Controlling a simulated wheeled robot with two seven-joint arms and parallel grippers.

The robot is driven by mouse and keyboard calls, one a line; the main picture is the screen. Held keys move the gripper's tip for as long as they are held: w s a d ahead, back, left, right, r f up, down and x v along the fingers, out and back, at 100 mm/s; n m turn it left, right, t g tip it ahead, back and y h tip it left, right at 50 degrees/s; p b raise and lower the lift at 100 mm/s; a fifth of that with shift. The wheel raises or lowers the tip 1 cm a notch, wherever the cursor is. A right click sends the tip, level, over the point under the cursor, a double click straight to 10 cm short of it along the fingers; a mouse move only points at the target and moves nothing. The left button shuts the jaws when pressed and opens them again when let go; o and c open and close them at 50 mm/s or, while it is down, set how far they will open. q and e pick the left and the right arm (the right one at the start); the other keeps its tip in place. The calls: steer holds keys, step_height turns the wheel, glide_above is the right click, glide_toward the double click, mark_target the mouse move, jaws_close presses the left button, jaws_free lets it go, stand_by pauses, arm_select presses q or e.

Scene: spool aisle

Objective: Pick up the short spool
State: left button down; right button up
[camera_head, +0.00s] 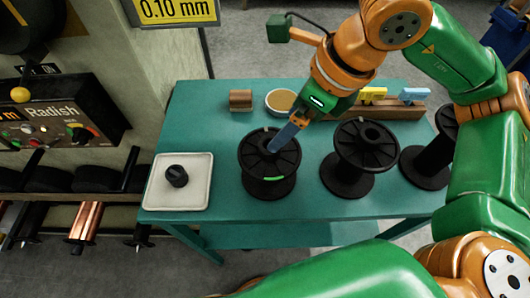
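Three black spools stand upright on the teal table (225,195): a left spool (262,186), a middle spool (345,182) and a right spool (425,168). The left one looks somewhat squatter, with a green mark on its lower flange, but I cannot be sure which is shortest. My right gripper (277,143) points down at the left spool's top, its blue finger over the hub. I see only one finger clearly, so its opening and any contact are unclear. The right spool is partly hidden by my arm. My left gripper is out of view.
A white tray (155,197) holding a black knob-like piece (177,176) sits at the table's left end. A copper-brown block (240,99), a round dish (281,102) and a wooden rack (390,112) with yellow and blue tools line the back. A machine (50,120) stands left.

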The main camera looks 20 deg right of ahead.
mark_target(269, 162)
steer(key=shift+s+a+f+p, duration=0.2)
steer(key=shift+a+f+p, duration=0.15)
steer(key=shift+f, duration=0.15)
steer(key=shift+s+a+f+p, duration=0.15)
steer(key=shift+a+f+p, duration=0.2)
steer(key=shift+f, duration=0.1)
steer(key=x, duration=0.4)
steer(key=shift+w, duration=0.2)
steer(key=shift+s+r, duration=0.15)
steer(key=c, duration=0.8)
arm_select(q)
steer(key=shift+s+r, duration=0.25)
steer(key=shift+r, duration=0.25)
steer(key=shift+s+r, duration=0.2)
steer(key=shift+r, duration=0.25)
arm_select(e)
jaws_close()
